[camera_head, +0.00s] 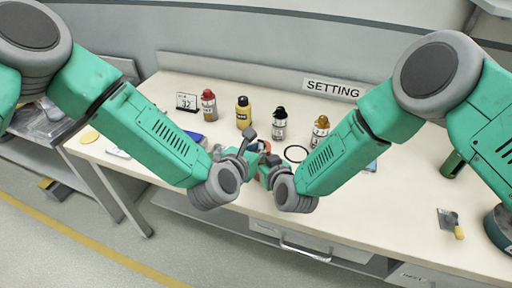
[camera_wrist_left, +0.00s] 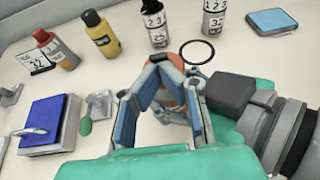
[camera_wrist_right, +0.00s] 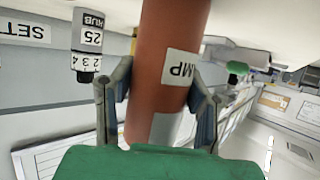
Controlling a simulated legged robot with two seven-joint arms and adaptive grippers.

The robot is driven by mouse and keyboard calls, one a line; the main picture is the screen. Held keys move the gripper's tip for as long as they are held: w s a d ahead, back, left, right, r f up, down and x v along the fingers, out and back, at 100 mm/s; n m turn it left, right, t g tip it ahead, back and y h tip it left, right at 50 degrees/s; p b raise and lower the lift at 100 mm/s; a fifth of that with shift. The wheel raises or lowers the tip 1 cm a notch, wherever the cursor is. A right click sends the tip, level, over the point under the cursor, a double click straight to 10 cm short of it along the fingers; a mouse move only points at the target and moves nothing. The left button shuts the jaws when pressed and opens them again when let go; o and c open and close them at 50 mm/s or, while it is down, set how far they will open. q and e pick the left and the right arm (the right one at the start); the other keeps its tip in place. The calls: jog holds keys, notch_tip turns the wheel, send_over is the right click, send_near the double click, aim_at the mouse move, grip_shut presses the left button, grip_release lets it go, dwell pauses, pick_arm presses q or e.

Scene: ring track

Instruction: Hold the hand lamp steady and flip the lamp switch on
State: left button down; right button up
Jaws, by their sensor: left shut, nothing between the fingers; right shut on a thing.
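The hand lamp is a red-brown cylinder with a white label (camera_wrist_right: 168,45), seen large in the right wrist view. My right gripper (camera_wrist_right: 160,100) is shut around its body, one finger on each side. In the head view the lamp is mostly hidden between my two wrists. My left gripper (camera_wrist_left: 168,80) is shut with nothing between its fingers. Its fingertips are close to the orange lamp, which shows behind them in the left wrist view; I cannot tell whether they touch. In the head view my left gripper (camera_head: 258,150) is beside the right one. I cannot make out the lamp switch.
A black ring (camera_head: 295,153) lies near. A blue-topped box (camera_wrist_left: 48,125) is left.

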pick_arm(q)
jog(key=shift+w+r+g+y, duration=0.25)
jog(key=shift+g+y, duration=0.15)
jog(key=shift+g, duration=0.2)
jog(key=g, duration=0.1)
jog(key=r+g+y, duration=0.1)
jog(key=w+g, duration=0.1)
jog(key=g, duration=0.1)
jog(key=shift+d+r, duration=0.15)
jog(key=shift+d, duration=0.15)
dwell(0.4)
jog(key=shift+r, duration=0.75)
